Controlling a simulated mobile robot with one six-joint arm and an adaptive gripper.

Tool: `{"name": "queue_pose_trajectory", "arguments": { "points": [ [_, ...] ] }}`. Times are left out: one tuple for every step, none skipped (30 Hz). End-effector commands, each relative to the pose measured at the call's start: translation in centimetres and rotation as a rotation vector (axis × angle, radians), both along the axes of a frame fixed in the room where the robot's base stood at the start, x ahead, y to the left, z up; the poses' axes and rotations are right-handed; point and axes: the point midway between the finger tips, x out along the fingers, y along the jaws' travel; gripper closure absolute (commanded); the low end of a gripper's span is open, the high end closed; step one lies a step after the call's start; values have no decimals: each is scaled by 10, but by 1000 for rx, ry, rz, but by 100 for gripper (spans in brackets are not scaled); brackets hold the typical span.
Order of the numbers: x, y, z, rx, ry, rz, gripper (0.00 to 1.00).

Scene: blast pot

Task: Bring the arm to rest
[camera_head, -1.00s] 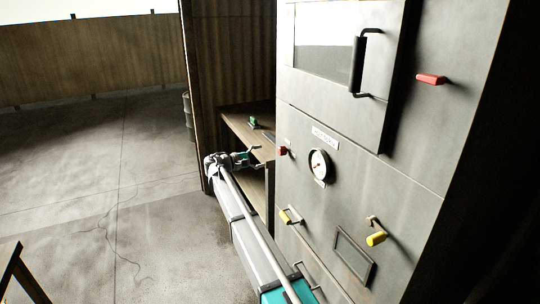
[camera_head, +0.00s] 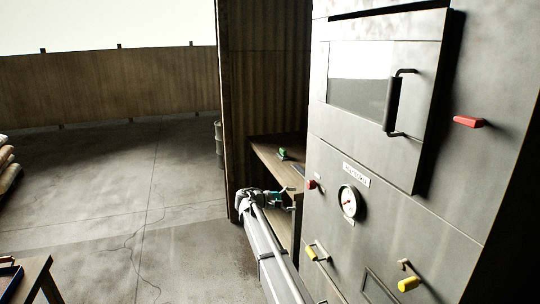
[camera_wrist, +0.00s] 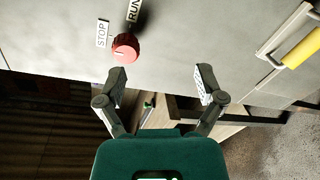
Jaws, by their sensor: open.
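My gripper (camera_head: 288,195) is at the end of my outstretched arm, beside the left edge of the grey cabinet and in front of the wooden shelf (camera_head: 262,150). In the wrist view my gripper (camera_wrist: 161,88) has its two fingers spread wide with nothing between them. A red knob (camera_wrist: 125,47) on the cabinet face, with STOP and RUN labels, lies just beyond the left finger. The same red knob shows in the head view (camera_head: 313,185), close to the fingertips. I cannot tell the exact gap between them.
The grey cabinet (camera_head: 440,190) fills the right side, with a black door handle (camera_head: 391,104), a gauge (camera_head: 348,202), a red lever (camera_head: 468,122) and yellow-gripped handles (camera_head: 408,284). A small green object (camera_head: 282,152) lies on the shelf. Open concrete floor (camera_head: 120,190) lies to the left.

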Motion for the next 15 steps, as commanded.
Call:
{"name": "queue_pose_trajectory", "arguments": {
  "points": [
    [-19,-15,-6,47,1,-14,13],
    [-27,-22,-10,79,0,-22,13],
    [-39,-31,-17,126,0,-35,13],
    [-49,-37,-22,162,0,-43,13],
    [-58,-44,-28,200,-2,-54,13],
    [-72,-53,-35,251,-3,-70,13],
    [-82,-59,-41,291,-4,-81,13],
    [-93,-64,-46,331,-6,-94,13],
    [-106,-71,-53,383,-9,-111,13],
    [-117,-75,-58,422,-11,-124,13],
    [-127,-79,-63,461,-13,-137,13],
    [-141,-84,-69,513,-16,-156,13],
    [-152,-88,-74,553,-20,-170,13],
    [-162,-91,-78,591,-21,-185,13],
    [-176,-94,-84,643,-26,-204,13]
  ]
}}
